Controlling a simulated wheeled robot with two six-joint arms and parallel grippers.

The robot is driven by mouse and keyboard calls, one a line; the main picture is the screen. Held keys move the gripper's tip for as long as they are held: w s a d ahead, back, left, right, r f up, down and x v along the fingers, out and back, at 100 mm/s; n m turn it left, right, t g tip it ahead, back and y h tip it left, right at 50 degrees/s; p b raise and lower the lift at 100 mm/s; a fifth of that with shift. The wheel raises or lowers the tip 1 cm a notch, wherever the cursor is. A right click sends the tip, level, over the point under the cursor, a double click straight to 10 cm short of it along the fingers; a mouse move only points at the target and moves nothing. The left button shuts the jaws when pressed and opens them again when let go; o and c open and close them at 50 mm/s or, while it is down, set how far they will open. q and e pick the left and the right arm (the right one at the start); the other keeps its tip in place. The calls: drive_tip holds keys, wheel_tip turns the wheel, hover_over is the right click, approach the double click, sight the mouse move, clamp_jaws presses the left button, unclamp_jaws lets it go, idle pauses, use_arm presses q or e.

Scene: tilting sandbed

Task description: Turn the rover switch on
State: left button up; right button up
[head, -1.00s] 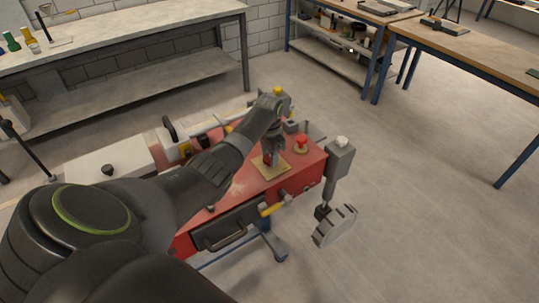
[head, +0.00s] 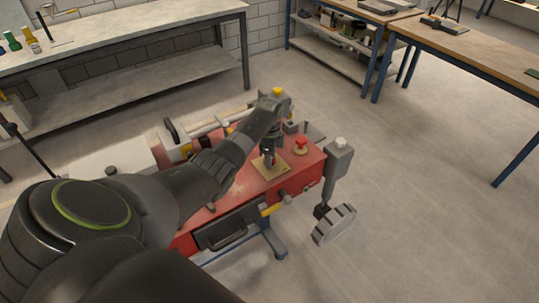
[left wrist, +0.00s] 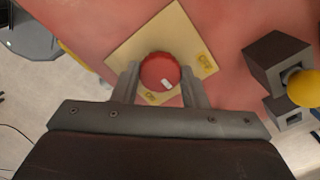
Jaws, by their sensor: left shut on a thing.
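The rover switch looks like a round red knob (left wrist: 157,68) with a short white mark, on a square tan plate (left wrist: 182,28). The plate (head: 284,171) lies on top of the red bench unit (head: 245,184). The white mark is at the knob's lower right in the left wrist view. My left gripper (head: 268,163) comes down over the plate, and its fingers (left wrist: 160,76) are shut on the knob, one on each side. My right gripper is not in view.
A red mushroom button (head: 301,145) stands right of the plate. A grey post with a white cap (head: 339,158) and a grey handwheel (head: 335,224) are at the unit's right end. A yellow-tipped grey block (left wrist: 278,62) is near the gripper. Open floor lies to the right.

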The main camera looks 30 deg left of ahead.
use_arm(q)
drive_tip(key=m, duration=0.4)
drive_tip(key=shift+w+m, duration=0.1)
drive_tip(key=shift+m, duration=0.3)
drive_tip(key=m, duration=0.4)
drive_tip(key=shift+r+m, duration=0.1)
drive_tip(key=shift+m, duration=0.2)
drive_tip(key=o, duration=1)
drive_tip(key=shift+c, duration=0.2)
wheel_tip(320, 180, up, 17)
drive_tip(key=shift+r, duration=0.2)
drive_tip(key=shift+f, duration=0.1)
